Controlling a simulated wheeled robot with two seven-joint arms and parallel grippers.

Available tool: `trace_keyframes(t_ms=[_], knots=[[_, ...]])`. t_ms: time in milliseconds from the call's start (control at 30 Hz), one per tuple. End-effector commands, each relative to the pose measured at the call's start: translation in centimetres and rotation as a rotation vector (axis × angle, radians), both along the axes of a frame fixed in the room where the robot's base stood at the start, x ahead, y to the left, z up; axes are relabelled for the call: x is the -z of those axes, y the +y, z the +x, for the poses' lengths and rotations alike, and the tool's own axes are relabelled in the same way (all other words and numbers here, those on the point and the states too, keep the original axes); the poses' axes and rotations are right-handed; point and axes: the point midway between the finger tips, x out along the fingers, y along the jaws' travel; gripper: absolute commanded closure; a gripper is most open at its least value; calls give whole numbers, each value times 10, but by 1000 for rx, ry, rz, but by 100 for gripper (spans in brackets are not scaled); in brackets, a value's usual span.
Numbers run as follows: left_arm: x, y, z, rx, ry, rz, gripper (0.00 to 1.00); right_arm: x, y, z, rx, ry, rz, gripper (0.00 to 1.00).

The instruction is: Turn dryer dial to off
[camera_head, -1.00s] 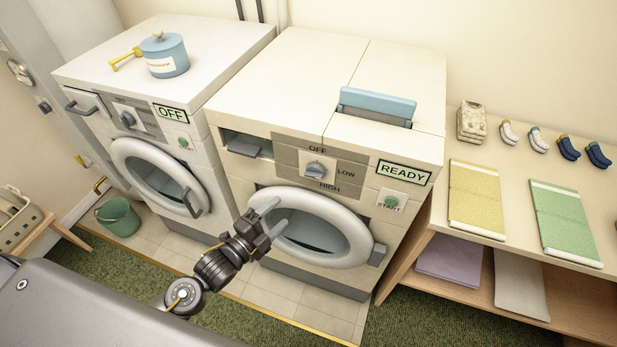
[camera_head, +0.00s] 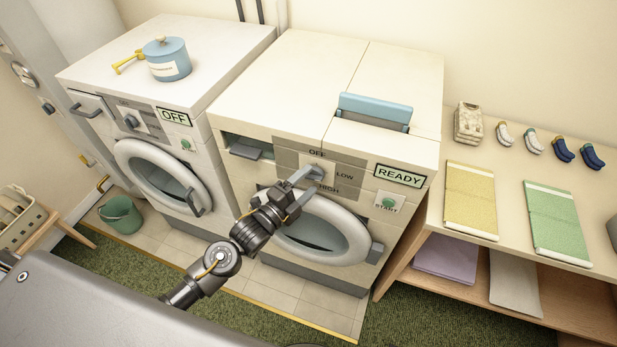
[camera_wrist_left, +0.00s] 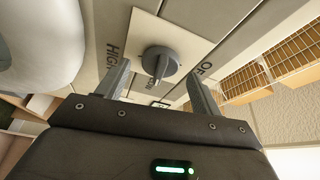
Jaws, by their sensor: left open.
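The dryer dial (camera_wrist_left: 160,60) is a grey round knob on the grey panel of the right-hand machine, the dryer (camera_head: 262,85). In the wrist view its pointer seems turned to LOW, between HIGH on the left and OFF on the right. My left gripper (camera_head: 307,182) is open in front of this panel, and its fingers partly cover the dial in the head view. In the wrist view the left gripper (camera_wrist_left: 158,72) has one finger on each side of the dial; I cannot tell whether they touch it. My right gripper is out of view.
The dryer shows a READY sign (camera_head: 400,175) and a green START button (camera_head: 389,203). Its round door (camera_head: 345,235) lies just below my gripper. The washer (camera_head: 200,60) at left carries a blue pot (camera_head: 168,60). A shelf table (camera_head: 510,180) with folded towels stands at right.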

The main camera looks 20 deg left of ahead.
Motion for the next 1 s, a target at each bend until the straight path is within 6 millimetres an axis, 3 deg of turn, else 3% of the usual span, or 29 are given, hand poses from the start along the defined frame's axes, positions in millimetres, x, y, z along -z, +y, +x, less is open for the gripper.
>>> trace_keyframes(t_ms=[433,767,1000], knots=[[0,-5,10,0,1,0,34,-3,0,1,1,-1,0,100],[0,-5,10,0,1,0,77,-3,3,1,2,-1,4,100],[1,-5,10,0,3,-20,77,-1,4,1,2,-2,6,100]])
